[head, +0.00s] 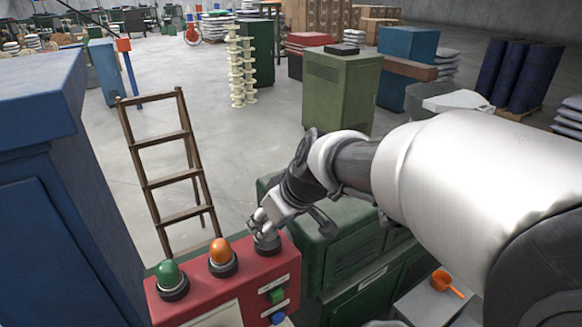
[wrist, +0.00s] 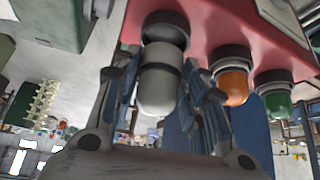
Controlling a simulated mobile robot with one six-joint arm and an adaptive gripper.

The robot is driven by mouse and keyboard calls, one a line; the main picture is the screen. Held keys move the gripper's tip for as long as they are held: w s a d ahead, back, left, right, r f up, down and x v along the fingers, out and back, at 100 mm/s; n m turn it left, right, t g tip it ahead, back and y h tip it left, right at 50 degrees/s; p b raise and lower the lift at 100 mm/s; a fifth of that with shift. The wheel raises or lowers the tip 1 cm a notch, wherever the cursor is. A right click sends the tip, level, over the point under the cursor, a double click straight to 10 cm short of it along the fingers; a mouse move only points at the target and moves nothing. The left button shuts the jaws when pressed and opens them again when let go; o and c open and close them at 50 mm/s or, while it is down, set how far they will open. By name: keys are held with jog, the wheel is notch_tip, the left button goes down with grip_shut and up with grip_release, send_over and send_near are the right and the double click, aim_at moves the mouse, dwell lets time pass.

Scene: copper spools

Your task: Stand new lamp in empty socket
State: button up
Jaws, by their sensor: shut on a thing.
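A red control box (head: 228,278) carries a green lamp (head: 167,274) and an orange lamp (head: 221,252), each upright in a dark round socket. A third dark socket (head: 267,246) is at the right end of its top. My gripper (head: 266,218) is directly over that socket. The wrist view shows the box upside down, with a pale white lamp (wrist: 158,92) between my fingers (wrist: 160,100), which are shut on its sides. The lamp's base lines up with the third socket (wrist: 165,27) and meets it in the picture. I cannot tell how deep it sits.
A blue cabinet (head: 40,180) stands close on the left. Green cabinets (head: 345,245) stand right of the box, beneath my arm. A wooden ladder (head: 170,180) stands behind the box.

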jog(key=shift+f+b, duration=1.15)
jog(key=shift+b, duration=0.5)
dwell(1.8)
jog(key=o, duration=1.1)
jog(key=shift+o, duration=0.2)
jog(key=v, duration=1.2)
